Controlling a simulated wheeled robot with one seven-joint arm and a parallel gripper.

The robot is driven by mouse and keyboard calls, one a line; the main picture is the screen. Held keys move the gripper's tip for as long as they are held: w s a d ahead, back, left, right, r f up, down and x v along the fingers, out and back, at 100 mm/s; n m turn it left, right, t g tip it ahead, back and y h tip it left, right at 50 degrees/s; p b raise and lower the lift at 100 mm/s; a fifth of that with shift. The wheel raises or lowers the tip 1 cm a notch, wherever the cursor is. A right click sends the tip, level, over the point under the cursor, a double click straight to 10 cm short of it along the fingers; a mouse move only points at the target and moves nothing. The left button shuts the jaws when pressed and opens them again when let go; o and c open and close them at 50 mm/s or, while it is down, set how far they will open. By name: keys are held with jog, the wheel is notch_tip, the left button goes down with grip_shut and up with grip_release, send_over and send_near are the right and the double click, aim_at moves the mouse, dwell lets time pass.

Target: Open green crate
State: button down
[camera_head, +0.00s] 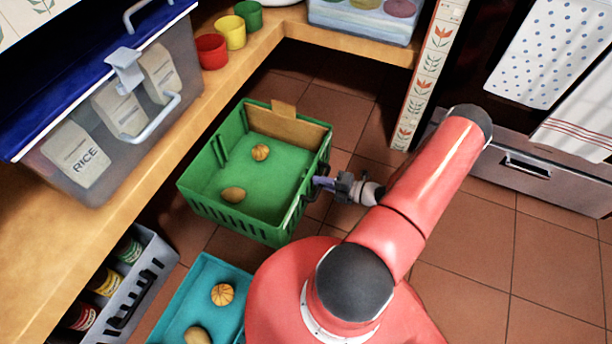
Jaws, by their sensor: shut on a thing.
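The green crate (219,204) is at the middle of the view, above the tiled floor beside the wooden counter. Its top is uncovered, and two small round brown things, one ridged (260,152) and one smooth (233,195), lie inside. A tan board (286,127) stands at its far end, with a small tab on top. My gripper (315,184) reaches the crate's right side from the right. It is shut on the dark handle (296,206) there; the exact finger contact is small and partly hidden.
A teal tray (180,309) holding similar round things is at the front, partly behind my arm. A grey crate of cans (140,300) is at the lower left. A clear bin (90,180) stands on the wooden counter (40,270). Floor at right is clear.

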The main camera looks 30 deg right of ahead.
jog(key=f+v, duration=0.1)
jog(key=v, duration=0.7)
jog(key=shift+s+f, duration=0.25)
jog(key=shift+f, duration=0.15)
jog(key=shift+d, duration=0.15)
jog(key=c, duration=1.5)
grip_release()
jog(key=shift+o, duration=0.2)
jog(key=v, duration=0.7)
jog(key=shift+s+d, duration=0.2)
jog(key=shift+s, duration=0.1)
jog(key=shift+r, duration=0.1)
